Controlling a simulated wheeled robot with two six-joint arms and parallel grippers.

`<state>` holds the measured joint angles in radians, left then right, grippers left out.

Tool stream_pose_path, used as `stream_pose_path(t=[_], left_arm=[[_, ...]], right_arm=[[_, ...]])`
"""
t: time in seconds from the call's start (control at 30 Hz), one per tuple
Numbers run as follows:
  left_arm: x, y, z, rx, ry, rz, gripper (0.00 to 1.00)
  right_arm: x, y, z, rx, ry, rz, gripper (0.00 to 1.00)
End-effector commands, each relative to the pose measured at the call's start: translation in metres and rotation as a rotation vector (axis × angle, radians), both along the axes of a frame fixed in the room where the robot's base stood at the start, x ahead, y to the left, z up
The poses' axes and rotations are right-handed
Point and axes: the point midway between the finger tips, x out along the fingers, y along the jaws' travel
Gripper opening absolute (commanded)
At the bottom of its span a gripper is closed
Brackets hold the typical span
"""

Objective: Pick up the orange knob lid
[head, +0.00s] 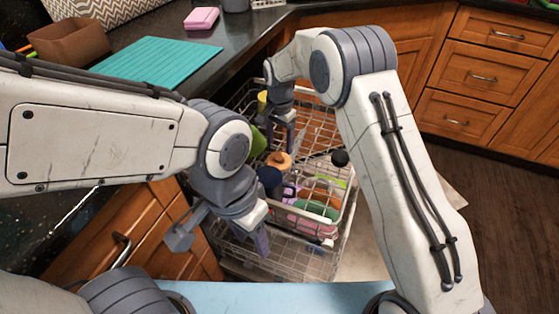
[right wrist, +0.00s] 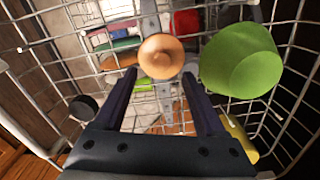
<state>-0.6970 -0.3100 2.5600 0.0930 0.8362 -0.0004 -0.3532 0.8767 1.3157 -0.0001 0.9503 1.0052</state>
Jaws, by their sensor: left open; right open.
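The orange knob lid (head: 279,160) is in the wire dish rack in the middle of the head view. In the right wrist view the orange knob lid (right wrist: 161,56) shows its round knob toward the camera, just beyond and between the fingertips. My right gripper (head: 281,138) is open and empty above the rack, pointing down close to the lid; its two fingers also show in the right wrist view (right wrist: 160,75). I cannot tell whether they touch the lid. My left gripper (head: 221,240) is open and empty at the near left of the rack, apart from the lid.
The wire rack (head: 345,215) holds a green cup (right wrist: 240,60), a yellow item (right wrist: 238,139), a dark blue item (head: 269,179) and several colourful dishes close to the lid. Counter with teal mat (head: 158,62) lies left; wooden drawers (head: 478,78) stand right.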

Motion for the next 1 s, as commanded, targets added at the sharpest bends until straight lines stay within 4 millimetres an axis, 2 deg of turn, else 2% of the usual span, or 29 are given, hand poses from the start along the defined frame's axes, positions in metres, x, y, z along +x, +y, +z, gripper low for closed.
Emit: stream_pose_path(t=[0.17,0.4,0.63,0.67,0.7,0.83,0.87,1.0], left_arm=[[0.000,0.000,-0.007,0.000,0.000,0.000,0.50],[0.000,0.000,-0.017,0.000,0.000,0.000,0.50],[0.000,0.000,-0.016,0.000,0.000,0.000,0.50],[0.000,0.000,-0.016,0.000,0.000,0.000,0.50],[0.000,0.000,-0.016,0.000,0.000,0.000,0.50],[0.000,0.000,-0.016,0.000,0.000,0.000,0.50],[0.000,0.000,-0.016,0.000,0.000,0.000,0.50],[0.000,0.000,-0.016,0.000,0.000,0.000,0.50]], right_arm=[[0.001,0.001,-0.017,0.000,0.000,0.001,0.72],[0.002,0.001,-0.051,0.000,0.001,-0.001,0.72],[0.003,0.000,-0.052,0.000,-0.001,-0.003,0.72],[0.003,-0.001,-0.052,0.000,-0.001,-0.003,0.69],[0.003,-0.001,-0.052,0.000,-0.001,-0.003,0.53],[0.003,-0.001,-0.052,0.000,-0.001,-0.003,0.04],[0.003,-0.001,-0.052,0.000,-0.001,-0.003,0.00],[0.003,0.000,-0.052,0.000,-0.001,-0.003,0.00]])
